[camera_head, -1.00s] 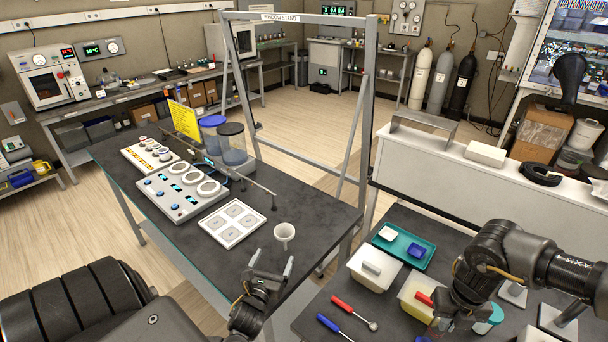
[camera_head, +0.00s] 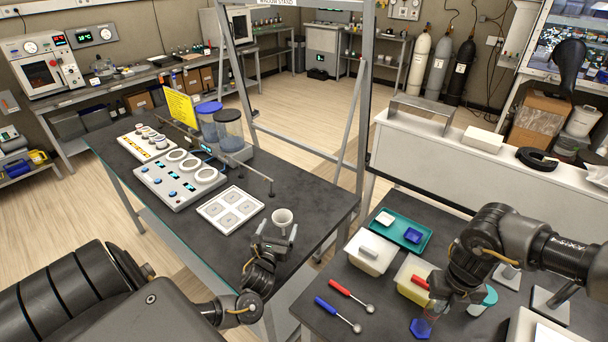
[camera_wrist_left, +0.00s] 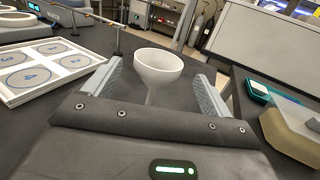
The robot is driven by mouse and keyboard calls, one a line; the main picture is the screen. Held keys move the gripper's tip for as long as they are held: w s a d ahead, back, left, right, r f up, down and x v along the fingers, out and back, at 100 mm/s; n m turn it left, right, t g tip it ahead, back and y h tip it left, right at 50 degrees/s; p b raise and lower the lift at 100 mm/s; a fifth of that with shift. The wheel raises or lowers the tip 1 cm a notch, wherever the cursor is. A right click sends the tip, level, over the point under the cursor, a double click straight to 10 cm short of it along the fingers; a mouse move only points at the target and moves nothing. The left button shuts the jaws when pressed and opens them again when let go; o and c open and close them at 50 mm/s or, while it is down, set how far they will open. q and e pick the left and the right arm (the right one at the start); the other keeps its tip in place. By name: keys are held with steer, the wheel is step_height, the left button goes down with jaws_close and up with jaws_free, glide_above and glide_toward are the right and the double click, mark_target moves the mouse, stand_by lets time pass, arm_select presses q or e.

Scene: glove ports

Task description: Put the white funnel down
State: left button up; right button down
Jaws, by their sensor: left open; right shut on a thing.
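The white funnel (camera_head: 282,216) is upright at the near right part of the left dark table (camera_head: 318,207), cup upward. My left gripper (camera_head: 274,238) is open, its fingers on either side of the funnel. In the left wrist view the funnel (camera_wrist_left: 158,70) sits between the two spread fingers (camera_wrist_left: 158,88), with gaps beside its cup. The foot of its stem is hidden behind the gripper body. My right gripper (camera_head: 438,304) is shut on a clear cylinder with a blue base (camera_head: 422,327), over the right table.
A white tray with four numbered pads (camera_head: 231,210) lies left of the funnel; a rail (camera_head: 258,178) runs behind it. A metal window stand (camera_head: 363,110) rises behind the table. Two bins (camera_head: 369,251), a teal tray (camera_head: 403,229) and two spoons (camera_head: 340,288) are on the right table.

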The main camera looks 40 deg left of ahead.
arm_select(q)
steer(key=x, duration=0.4)
steer(key=shift+w+a, duration=0.15)
steer(key=shift+a, duration=0.1)
steer(key=shift+c, duration=0.2)
steer(key=c, duration=1.1)
steer(key=shift+o, duration=0.2)
step_height(320, 180, up, 10)
